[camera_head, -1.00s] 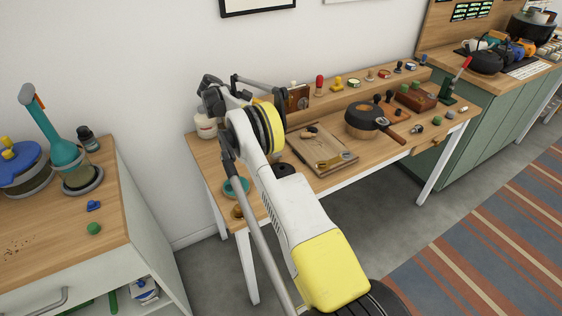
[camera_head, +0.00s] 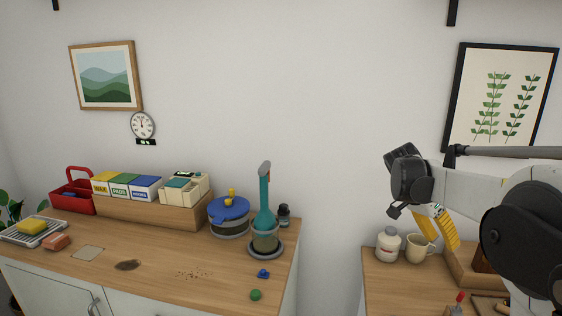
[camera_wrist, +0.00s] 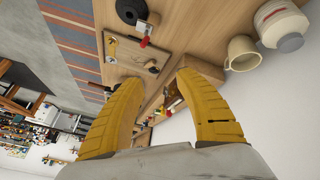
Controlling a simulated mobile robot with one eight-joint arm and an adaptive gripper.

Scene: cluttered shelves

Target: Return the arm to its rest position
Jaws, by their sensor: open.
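My gripper (camera_head: 440,228) is at the right of the head view, held above the right-hand wooden table (camera_head: 385,283). Its yellow fingers point down and to the right. In the wrist view my gripper (camera_wrist: 160,105) has its two yellow fingers spread wide with nothing between them. Behind the fingers lie the tabletop, a cream mug (camera_wrist: 242,54) and a white jar (camera_wrist: 284,26). The arm is folded near the right edge of the head view, with dark joints and white links. The rest of the arm is out of frame.
The left counter (camera_head: 215,265) holds a teal brush (camera_head: 264,208) in a stand, a blue-lidded container (camera_head: 229,215), a red caddy (camera_head: 72,195) and a dish rack (camera_head: 35,232).

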